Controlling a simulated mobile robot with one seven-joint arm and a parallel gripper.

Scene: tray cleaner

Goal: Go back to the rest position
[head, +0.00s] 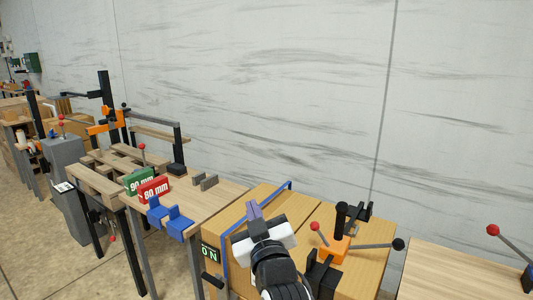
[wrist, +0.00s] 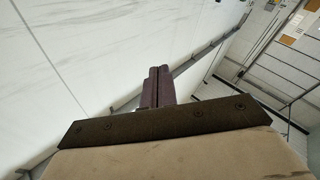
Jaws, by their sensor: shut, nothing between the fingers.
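My gripper (head: 254,213) shows in the head view above the wooden bench in the lower middle, with its purple fingers pointing up and away. The fingers are together, with nothing between them. In the wrist view the gripper fingers (wrist: 158,84) are side by side in front of a pale wall and a ceiling. My arm rises from the bottom edge of the head view.
A wooden bench (head: 352,262) with an orange, red-knobbed clamp (head: 335,248) is right of my gripper. Green (head: 139,181) and red (head: 154,190) "90 mm" blocks and blue blocks (head: 170,222) stand on the table to the left. The wall (head: 270,90) behind is bare.

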